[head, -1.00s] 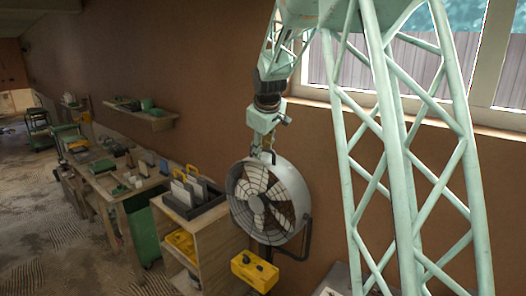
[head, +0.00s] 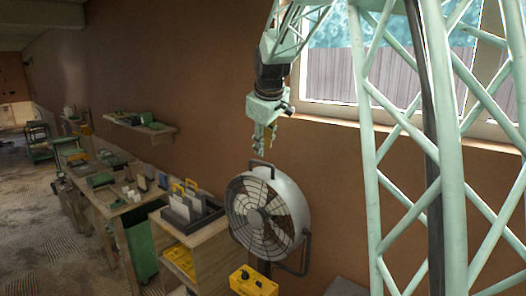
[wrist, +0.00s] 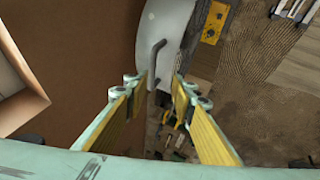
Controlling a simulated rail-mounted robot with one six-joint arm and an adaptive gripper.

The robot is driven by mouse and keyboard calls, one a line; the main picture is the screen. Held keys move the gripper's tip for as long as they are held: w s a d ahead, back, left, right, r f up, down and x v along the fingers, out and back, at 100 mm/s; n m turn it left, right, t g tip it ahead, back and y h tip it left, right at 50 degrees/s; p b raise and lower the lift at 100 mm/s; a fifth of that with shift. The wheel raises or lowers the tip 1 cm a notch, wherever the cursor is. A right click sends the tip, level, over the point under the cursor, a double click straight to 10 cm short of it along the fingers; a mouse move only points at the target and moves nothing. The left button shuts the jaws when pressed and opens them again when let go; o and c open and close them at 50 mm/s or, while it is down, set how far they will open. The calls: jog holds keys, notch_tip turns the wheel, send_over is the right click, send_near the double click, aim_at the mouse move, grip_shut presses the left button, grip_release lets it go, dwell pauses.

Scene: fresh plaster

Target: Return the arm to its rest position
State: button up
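My arm hangs down in front of the brown wall, and my gripper (head: 264,151) is just above the round grey fan (head: 290,201). In the wrist view my gripper (wrist: 160,82) has its two yellow-sided fingers apart, with nothing held between them. The fan's dark handle (wrist: 157,50) shows past the fingertips, along with part of its pale housing (wrist: 171,22). In the head view the handle (head: 262,163) stands on top of the fan, just under the fingertips. I cannot tell the exact gap.
A wooden shelf unit (head: 205,248) with a tray of upright panels stands left of the fan. A yellow box (head: 253,283) is below the fan. A workbench (head: 118,205) and wall shelf (head: 150,130) are further left. A window (head: 360,75) is behind my arm.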

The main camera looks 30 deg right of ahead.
jog(key=shift+s+r, duration=0.15)
jog(key=shift+r, duration=0.1)
jog(key=shift+a, duration=0.1)
dwell(0.5)
jog(key=s+a+r+m+b, duration=0.1)
jog(key=s+a, duration=0.4)
jog(key=s, duration=0.4)
jog(key=s+a+m+g+y, duration=0.1)
jog(key=s+a, duration=0.4)
jog(key=s, duration=0.4)
jog(key=s+a+r+m+b, duration=0.1)
jog(key=s+a, duration=0.4)
jog(key=s, duration=0.4)
jog(key=s+a+f, duration=0.2)
jog(key=s+f, duration=0.1)
jog(key=s, duration=0.6)
jog(key=s+a+f+m+b, duration=0.1)
jog(key=s+a+f, duration=0.2)
jog(key=s, duration=0.7)
jog(key=s+a+f+m+g+y+b, duration=0.1)
jog(key=s+a+f, duration=0.2)
jog(key=s, duration=0.6)
jog(key=shift+s+f, duration=0.15)
jog(key=shift+f, duration=0.5)
jog(key=shift+c, duration=0.3)
